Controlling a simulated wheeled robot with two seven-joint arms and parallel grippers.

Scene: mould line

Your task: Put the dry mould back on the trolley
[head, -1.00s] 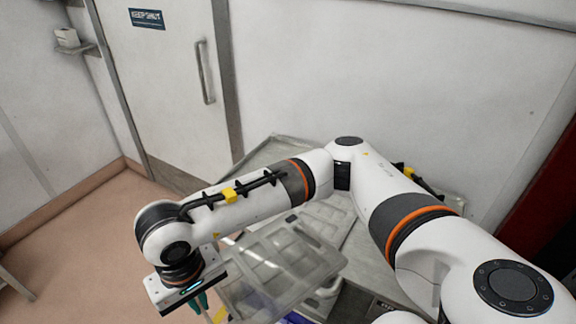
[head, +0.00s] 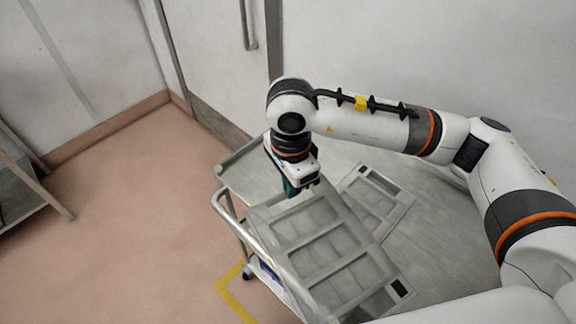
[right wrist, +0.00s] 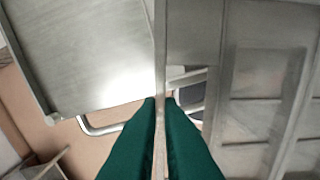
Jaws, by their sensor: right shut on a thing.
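The grey mould (head: 318,238), a flat panel with several shallow compartments, is held at its far edge by my right gripper (head: 290,188). It overlaps the trolley's near-left part in the head view; I cannot tell whether it touches the trolley. In the right wrist view, the green fingers (right wrist: 161,110) are shut on the mould's thin edge, and its panel (right wrist: 245,85) extends to the right. The trolley (head: 240,172) has a bare metal top, which also shows at left in the right wrist view (right wrist: 85,50). My left gripper is not in view.
A second mould (head: 372,203) lies on the grey metal surface beyond the held one. The trolley's tubular handle (head: 232,217) is at its left side. A door (head: 205,75) and wall stand behind. Open floor (head: 130,220) lies left; a rack (head: 25,185) stands at far left.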

